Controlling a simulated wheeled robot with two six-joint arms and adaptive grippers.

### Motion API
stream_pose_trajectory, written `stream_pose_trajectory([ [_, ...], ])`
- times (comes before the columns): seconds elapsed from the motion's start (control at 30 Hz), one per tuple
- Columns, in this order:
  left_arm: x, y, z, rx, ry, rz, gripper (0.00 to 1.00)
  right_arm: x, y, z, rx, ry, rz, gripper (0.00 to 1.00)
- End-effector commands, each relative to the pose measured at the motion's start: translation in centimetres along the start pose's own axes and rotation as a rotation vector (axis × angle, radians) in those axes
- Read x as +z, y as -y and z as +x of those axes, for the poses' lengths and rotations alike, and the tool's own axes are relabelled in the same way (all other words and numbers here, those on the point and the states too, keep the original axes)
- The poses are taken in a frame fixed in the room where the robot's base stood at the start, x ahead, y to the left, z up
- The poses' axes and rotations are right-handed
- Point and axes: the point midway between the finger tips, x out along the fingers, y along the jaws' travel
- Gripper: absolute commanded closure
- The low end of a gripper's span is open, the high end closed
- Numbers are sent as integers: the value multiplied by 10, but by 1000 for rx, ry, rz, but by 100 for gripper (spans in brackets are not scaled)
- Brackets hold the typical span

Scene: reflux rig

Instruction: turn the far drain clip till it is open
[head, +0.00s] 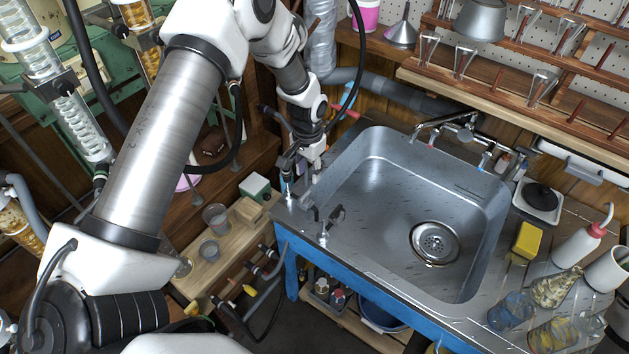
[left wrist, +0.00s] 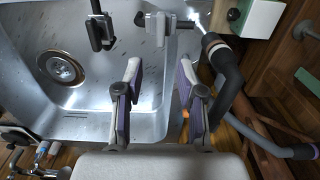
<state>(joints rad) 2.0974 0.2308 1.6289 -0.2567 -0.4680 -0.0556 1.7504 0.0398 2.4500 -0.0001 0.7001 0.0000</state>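My left gripper (head: 303,172) hangs over the left rim of the steel sink (head: 385,190). In the left wrist view its two fingers (left wrist: 157,97) stand apart with nothing between them. The far drain clip (left wrist: 158,27), a grey block with a dark bar to its side, lies just beyond the fingertips and apart from them. In the head view the gripper largely covers it. The other clip (head: 325,216), with a black handle, stands at the sink's near left corner; it also shows in the left wrist view (left wrist: 100,27). My right gripper is not in view.
A black hose end (left wrist: 225,75) with a copper band is close beside the right finger in the left wrist view. A small green-and-white box (head: 255,187) stands on a wooden shelf left of the sink. The basin is empty. Bottles and a yellow sponge (head: 527,240) lie at the right.

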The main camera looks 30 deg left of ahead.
Motion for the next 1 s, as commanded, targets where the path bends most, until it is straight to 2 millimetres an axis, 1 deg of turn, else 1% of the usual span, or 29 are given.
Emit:
stream_pose_trajectory([
  [0.2,2,0,42,0,6,0,61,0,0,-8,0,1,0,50],
  [0.33,1,0,63,0,4,1,61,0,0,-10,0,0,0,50],
  [0.43,1,0,72,0,3,1,61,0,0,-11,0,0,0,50],
  [0.67,1,0,73,0,1,1,61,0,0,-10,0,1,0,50],
  [0.7,1,0,73,0,2,1,76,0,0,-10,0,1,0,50],
  [0.77,1,0,73,0,2,1,97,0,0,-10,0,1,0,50],
  [0.8,1,0,73,0,2,1,100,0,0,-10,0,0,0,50],
  [1.0,1,0,73,0,2,-1,100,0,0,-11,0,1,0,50],
])
